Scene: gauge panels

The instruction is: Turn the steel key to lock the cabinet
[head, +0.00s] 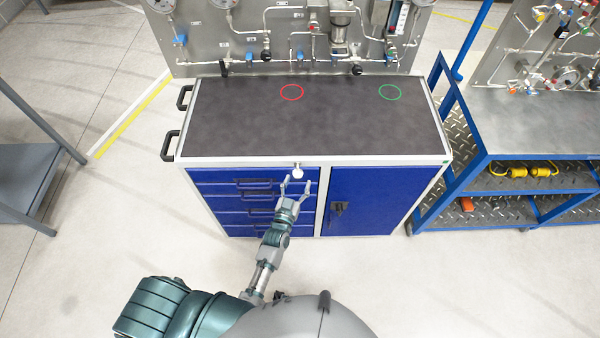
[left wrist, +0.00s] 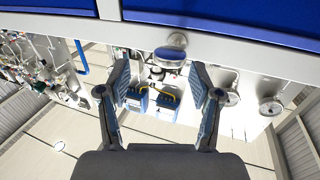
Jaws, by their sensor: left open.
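The steel key (head: 298,173) is a small, pale, round-headed piece at the top front edge of the cabinet (head: 190,158), above the blue drawers. In the left wrist view the key (left wrist: 170,54) shows as a shiny disc by the white frame, between the lines of my fingers and just past their tips. My left gripper (head: 296,186) is open and empty, its two fingers pointing at the key from the front; it also shows in the left wrist view (left wrist: 161,78). No contact with the key is visible. My right gripper is not in view.
The dark cabinet top (head: 330,125) is bare except for a red ring (head: 291,85) and a green ring (head: 390,85). A blue door (head: 375,190) with a black handle is on the right. A gauge panel stands behind, a blue cart (head: 500,208) at right, a grey shelf (head: 25,180) at left.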

